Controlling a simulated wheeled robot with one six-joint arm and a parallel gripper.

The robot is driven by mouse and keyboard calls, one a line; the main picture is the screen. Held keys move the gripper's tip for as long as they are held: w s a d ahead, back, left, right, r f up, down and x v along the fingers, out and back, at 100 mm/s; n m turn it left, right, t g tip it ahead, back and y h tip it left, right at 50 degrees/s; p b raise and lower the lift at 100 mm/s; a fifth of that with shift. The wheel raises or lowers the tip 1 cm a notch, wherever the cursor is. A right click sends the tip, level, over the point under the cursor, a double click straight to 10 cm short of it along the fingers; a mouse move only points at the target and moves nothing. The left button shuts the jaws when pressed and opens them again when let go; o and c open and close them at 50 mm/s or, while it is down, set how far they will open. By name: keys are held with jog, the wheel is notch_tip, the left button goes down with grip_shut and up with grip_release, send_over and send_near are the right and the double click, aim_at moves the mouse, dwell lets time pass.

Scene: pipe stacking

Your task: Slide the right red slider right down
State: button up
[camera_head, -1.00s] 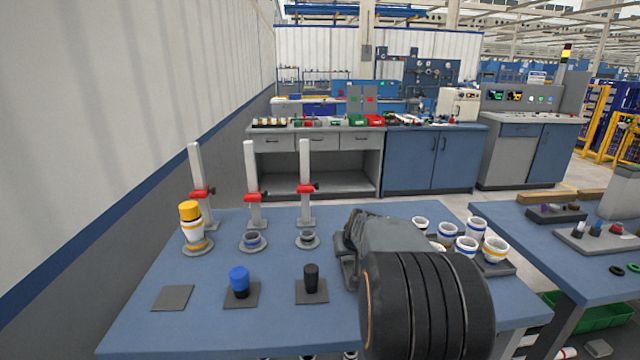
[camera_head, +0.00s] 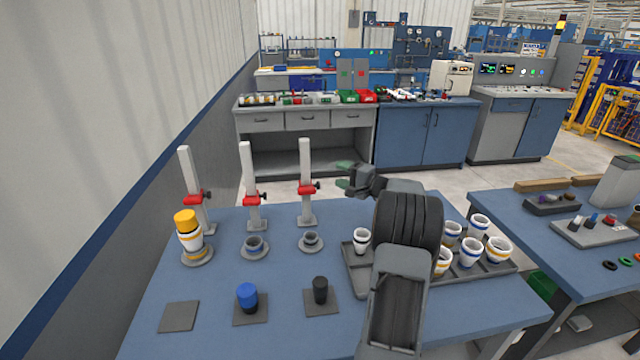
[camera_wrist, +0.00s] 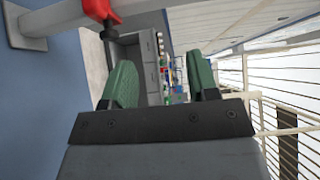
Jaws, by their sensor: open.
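The right red slider (camera_head: 306,189) sits partway up the right white post (camera_head: 305,160), with a dark knob on its right side. My gripper (camera_head: 343,176) is to the right of this slider, at about its height, open and apart from it. In the wrist view my green fingers (camera_wrist: 162,78) are spread with nothing between them. A red slider (camera_wrist: 100,10) with its dark knob is at the top left there, outside the fingers. The middle red slider (camera_head: 256,197) and left red slider (camera_head: 197,198) sit on their own posts.
A yellow-topped stack (camera_head: 188,230) stands at left. Blue (camera_head: 247,296) and black (camera_head: 320,290) pieces stand on pads in front. A tray (camera_head: 358,276) of white cups lies under my arm.

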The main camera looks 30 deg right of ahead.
aim_at(309, 189)
notch_tip(309, 189, down, 7)
jog(key=p+x, duration=0.1)
jog(key=x, duration=0.6)
jog(key=shift+w+a, duration=0.2)
jog(key=shift+w, duration=0.1)
jog(key=shift+f, duration=0.1)
jog(key=shift+c, duration=0.2)
grip_shut()
